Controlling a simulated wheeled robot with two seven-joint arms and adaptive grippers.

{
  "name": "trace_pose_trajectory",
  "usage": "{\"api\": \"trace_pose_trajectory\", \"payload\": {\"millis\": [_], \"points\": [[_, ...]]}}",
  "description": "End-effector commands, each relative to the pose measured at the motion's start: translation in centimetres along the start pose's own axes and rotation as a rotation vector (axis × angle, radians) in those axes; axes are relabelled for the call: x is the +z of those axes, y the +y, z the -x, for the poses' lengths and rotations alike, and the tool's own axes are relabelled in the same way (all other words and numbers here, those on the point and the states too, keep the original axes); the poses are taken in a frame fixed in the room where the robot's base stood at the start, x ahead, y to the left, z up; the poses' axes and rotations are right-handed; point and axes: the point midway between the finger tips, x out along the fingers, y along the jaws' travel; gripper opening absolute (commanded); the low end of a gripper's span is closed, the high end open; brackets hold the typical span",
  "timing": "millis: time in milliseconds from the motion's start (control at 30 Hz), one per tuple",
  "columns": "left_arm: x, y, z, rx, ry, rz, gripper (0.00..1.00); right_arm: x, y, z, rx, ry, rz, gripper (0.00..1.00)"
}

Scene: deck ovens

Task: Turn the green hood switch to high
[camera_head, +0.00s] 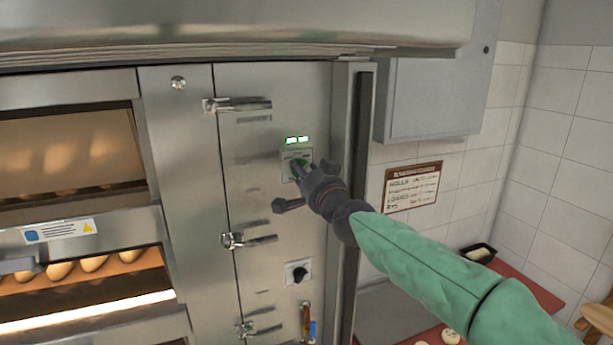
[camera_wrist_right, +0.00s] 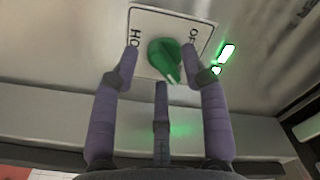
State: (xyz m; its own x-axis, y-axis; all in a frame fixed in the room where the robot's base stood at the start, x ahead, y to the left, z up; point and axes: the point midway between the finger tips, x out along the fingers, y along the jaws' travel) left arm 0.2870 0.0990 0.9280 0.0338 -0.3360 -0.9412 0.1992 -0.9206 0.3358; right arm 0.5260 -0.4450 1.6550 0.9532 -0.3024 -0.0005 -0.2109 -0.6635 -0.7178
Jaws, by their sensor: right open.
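The green hood switch (camera_wrist_right: 166,58) sits on a white plate (camera_wrist_right: 150,22) in the right wrist view. The plate's lettering is partly covered; parts of words show at its left and right. The knob's pointed end is toward the lower right in that view. My right gripper (camera_wrist_right: 166,65) is open, with fingers on both sides of the knob and a third finger below it. I cannot tell whether they touch it. In the head view my right gripper (camera_head: 305,175) is at the oven panel and covers most of the switch plate (camera_head: 288,157). My left gripper is not in view.
Two green lights (camera_head: 297,140) glow above the switch. A black knob (camera_head: 298,272) is lower on the steel panel. Metal latches (camera_head: 237,105) stick out at the left. A grey wall box (camera_head: 435,95) and a notice (camera_head: 412,186) are at the right.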

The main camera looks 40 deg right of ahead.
Motion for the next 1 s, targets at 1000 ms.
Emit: {"api": "trace_pose_trajectory", "payload": {"millis": [1000], "points": [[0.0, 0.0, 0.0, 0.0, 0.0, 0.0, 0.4, 0.1, 0.0, 11.8, 0.0, -0.001, -0.001, 0.45]]}}
